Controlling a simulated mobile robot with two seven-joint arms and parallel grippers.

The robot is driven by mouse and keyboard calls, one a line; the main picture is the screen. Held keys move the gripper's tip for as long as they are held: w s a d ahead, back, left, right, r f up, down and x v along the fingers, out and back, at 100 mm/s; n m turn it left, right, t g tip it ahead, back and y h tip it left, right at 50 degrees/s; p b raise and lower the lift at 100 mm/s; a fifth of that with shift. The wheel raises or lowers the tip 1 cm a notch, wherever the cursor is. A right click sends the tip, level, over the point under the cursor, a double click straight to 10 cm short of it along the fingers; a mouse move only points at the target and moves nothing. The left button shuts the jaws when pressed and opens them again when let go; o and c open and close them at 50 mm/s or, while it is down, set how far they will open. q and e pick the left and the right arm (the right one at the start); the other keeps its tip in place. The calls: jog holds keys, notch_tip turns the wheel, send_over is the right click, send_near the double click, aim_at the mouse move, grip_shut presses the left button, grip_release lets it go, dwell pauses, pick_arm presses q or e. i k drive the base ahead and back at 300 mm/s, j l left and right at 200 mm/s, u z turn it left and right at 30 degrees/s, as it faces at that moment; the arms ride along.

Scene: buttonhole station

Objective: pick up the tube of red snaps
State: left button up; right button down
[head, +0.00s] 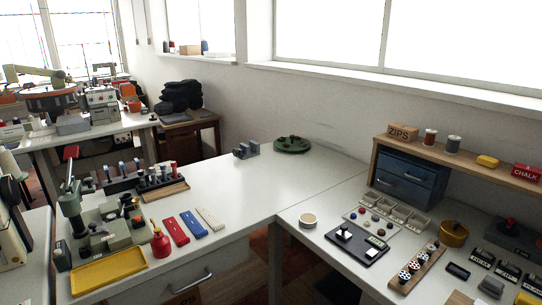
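A long flat red piece (176,231), which looks like the tube of red snaps, lies on the white table, left of a similar blue one (193,224) and a cream one (210,218). Its label and contents are too small to make out. A red bottle with a narrow top (161,244) stands just to its left, close to a green-grey press (108,229). Neither of my grippers is in view.
A yellow tray (108,272) lies at the table's front left. A wooden rack of dark upright pieces (161,184) stands behind the press. The white tabletop (250,190) right of the tubes is clear. The right-hand table holds a scale (357,243) and small parts.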

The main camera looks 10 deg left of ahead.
aim_at(174, 164)
jog(key=u, duration=1.4)
